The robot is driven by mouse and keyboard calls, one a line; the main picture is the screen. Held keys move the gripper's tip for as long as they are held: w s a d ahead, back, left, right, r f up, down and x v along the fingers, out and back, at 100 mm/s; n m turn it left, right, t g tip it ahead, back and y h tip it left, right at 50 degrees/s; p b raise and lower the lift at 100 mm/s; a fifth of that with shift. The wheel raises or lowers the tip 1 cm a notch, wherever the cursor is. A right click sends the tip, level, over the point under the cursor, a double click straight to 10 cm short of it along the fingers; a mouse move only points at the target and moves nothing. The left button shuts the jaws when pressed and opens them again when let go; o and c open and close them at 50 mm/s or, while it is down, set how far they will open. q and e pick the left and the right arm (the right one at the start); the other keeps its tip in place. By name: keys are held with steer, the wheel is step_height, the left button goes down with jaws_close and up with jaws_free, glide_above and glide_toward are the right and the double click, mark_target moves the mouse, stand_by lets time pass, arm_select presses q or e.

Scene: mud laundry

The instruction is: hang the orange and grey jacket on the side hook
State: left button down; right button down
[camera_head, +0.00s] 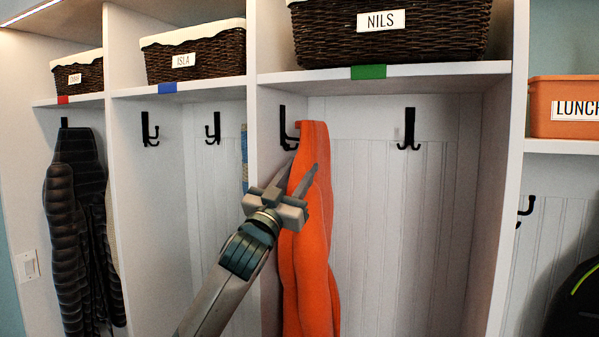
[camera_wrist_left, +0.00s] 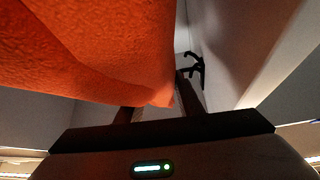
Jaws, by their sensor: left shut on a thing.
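The orange and grey jacket (camera_head: 316,255) hangs down in the NILS cubby in the head view, showing orange with a greyish edge near the gripper. Its top is at the black side hook (camera_head: 285,130) on the cubby's left wall; I cannot tell whether it is caught on the hook. My left gripper (camera_head: 300,185) is shut on the jacket's upper part, below the hook. In the left wrist view the orange cloth (camera_wrist_left: 100,50) fills the upper left, and the black hook (camera_wrist_left: 197,68) shows to its right. My right gripper is not in view.
Another black hook (camera_head: 409,130) is on the back panel to the right, empty. Wicker baskets (camera_head: 390,35) stand on the shelf above. A dark puffer jacket (camera_head: 78,220) hangs at far left. An orange lunch bin (camera_head: 565,107) and a dark bag (camera_head: 575,300) are at right.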

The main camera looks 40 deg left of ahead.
arm_select(q)
steer(key=c, duration=1.2)
jaws_free()
steer(key=shift+s+r, duration=0.1)
steer(key=shift+o, duration=0.2)
steer(key=s+d+f, duration=0.1)
steer(key=s+d, duration=0.2)
steer(key=s, duration=0.9)
steer(key=shift+s+b, duration=0.3)
steer(key=shift+f, duration=0.15)
